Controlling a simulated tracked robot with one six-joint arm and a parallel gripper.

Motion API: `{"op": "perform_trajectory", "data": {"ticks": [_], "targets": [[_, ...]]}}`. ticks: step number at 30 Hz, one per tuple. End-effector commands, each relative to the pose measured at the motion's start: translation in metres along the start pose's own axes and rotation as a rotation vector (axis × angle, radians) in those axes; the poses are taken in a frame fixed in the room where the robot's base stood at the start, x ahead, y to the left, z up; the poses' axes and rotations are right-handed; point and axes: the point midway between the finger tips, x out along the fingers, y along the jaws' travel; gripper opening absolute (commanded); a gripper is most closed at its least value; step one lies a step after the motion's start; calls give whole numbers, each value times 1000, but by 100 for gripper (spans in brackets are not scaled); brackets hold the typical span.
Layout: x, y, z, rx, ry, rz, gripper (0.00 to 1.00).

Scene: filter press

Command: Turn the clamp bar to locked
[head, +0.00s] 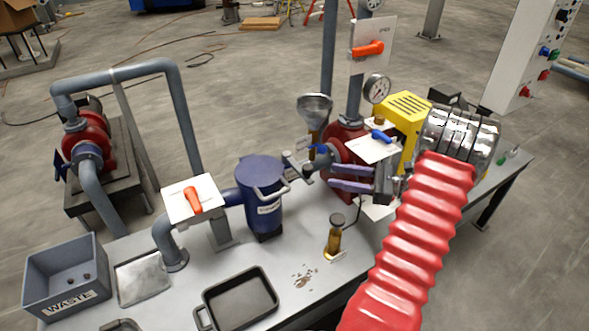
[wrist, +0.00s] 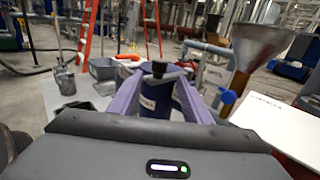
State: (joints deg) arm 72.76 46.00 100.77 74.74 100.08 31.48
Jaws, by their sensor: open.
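My gripper (head: 331,176) has two purple fingers, apart and empty, pointing left toward the canister. A small dark knob (head: 308,170) is just left of the fingertips. In the wrist view the canister (wrist: 155,104) shows between the open fingers (wrist: 157,78), with a dark knob in front of its top.
A metal funnel (head: 314,103) and a blue lever (head: 304,147) stand behind the fingertips. An orange lever (head: 194,200) is on a white plate at left. A brass-coloured cup (head: 335,236), black tray (head: 240,298) and waste bin (head: 65,277) occupy the bench.

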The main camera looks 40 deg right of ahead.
Motion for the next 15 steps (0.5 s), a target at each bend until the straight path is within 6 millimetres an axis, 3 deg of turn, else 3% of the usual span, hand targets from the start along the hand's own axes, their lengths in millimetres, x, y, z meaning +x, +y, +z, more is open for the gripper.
{"op": "perform_trajectory", "data": {"ticks": [15], "targets": [[9, 1, -1, 8, 4, 3, 44]]}}
